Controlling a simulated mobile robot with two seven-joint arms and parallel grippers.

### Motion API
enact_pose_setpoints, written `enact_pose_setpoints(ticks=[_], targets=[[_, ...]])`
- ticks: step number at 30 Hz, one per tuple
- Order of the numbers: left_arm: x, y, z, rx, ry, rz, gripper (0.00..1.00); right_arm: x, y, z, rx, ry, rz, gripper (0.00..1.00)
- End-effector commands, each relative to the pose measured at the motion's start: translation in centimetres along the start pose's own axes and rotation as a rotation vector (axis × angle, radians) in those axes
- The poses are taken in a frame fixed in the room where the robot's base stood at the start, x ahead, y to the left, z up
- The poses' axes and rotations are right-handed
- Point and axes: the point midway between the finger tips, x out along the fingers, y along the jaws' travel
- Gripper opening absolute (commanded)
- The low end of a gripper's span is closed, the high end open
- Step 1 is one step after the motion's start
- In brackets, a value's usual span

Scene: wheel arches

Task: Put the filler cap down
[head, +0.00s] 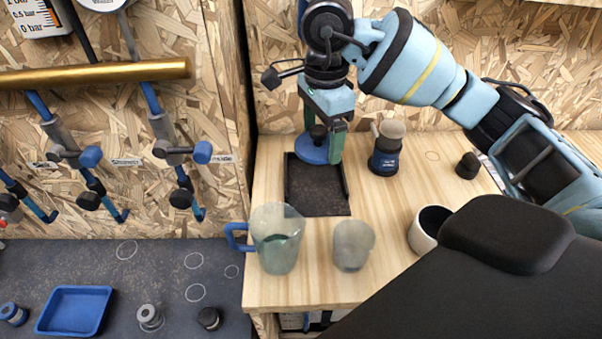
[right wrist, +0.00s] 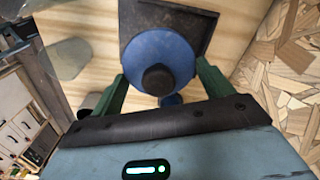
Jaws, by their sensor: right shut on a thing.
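The filler cap (head: 312,152) is a blue disc with a black knob; it also shows in the right wrist view (right wrist: 150,48). My right gripper (head: 324,138) points down with its green fingers on either side of the cap and is shut on it. In the right wrist view the fingers (right wrist: 160,72) flank the disc. The cap overlaps the back part of a dark shallow tray (head: 318,195) on the wooden bench; I cannot tell whether it touches the tray. My left gripper is not in view.
A blue tray (head: 75,310) lies on the dark left counter.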

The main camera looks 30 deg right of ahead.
Motion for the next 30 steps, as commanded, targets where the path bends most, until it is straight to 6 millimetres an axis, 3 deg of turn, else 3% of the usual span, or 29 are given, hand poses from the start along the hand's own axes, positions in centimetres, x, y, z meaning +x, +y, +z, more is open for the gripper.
enact_pose_setpoints(ticks=[8, 18, 30], targets=[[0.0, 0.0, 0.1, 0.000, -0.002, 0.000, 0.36, 0.3, -0.1, 0.0, -0.001, 0.000, 0.002, 0.57], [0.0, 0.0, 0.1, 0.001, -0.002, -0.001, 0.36, 5.4, 0.0, -0.1, 0.000, 0.001, 0.003, 0.57], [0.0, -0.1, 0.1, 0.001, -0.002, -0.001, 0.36, 7.3, 0.0, -0.1, 0.000, 0.001, 0.002, 0.57]])
